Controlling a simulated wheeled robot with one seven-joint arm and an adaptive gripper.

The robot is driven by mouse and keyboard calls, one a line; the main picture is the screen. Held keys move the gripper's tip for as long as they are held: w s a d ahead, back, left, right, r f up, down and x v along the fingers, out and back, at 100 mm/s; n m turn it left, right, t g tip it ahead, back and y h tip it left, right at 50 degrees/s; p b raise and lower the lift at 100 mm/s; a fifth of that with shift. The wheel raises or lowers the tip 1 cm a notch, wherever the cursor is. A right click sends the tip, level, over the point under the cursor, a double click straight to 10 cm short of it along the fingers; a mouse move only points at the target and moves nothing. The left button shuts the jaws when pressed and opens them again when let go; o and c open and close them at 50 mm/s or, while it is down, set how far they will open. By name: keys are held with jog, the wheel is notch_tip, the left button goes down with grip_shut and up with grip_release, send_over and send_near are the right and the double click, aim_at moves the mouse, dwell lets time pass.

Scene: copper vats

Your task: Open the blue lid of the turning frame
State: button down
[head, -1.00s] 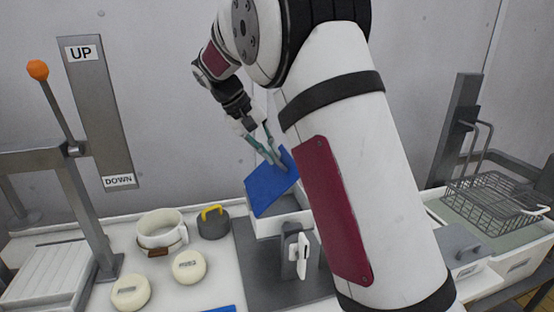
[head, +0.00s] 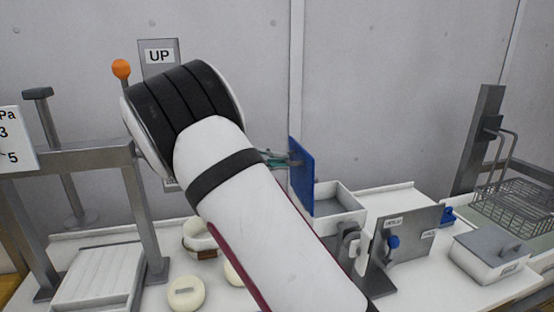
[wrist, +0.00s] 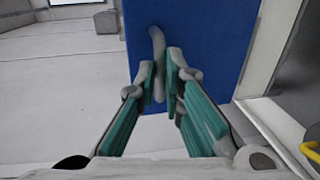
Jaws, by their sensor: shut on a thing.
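The blue lid (head: 301,178) of the turning frame stands about upright at the left edge of the white open box (head: 338,200) in the head view. The box's inside partly shows. My gripper (head: 277,158) is on the left of the lid. In the wrist view the lid (wrist: 215,50) fills the upper middle, with a grey handle (wrist: 157,42) on its face. My gripper's green-sided fingers (wrist: 160,85) are shut on this handle. My arm covers part of the bench left of the frame.
At the left stands a grey press with an orange-knobbed lever (head: 121,69). White round blocks (head: 187,293) and a white ring (head: 198,236) lie near my arm. Right of the frame are a grey plate with a blue knob (head: 393,242), a grey-lidded box (head: 492,253) and a wire basket (head: 512,196).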

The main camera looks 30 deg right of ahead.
jog(key=shift+w+a+f, duration=0.15)
jog(key=shift+a+f, duration=0.6)
jog(key=shift+a, duration=0.25)
jog(key=shift+f, duration=0.1)
jog(key=shift+b, duration=0.3)
jog(key=c, duration=1.7)
grip_release()
jog(key=shift+d, duration=0.1)
notch_tip(320, 180, up, 10)
jog(key=shift+r, duration=0.1)
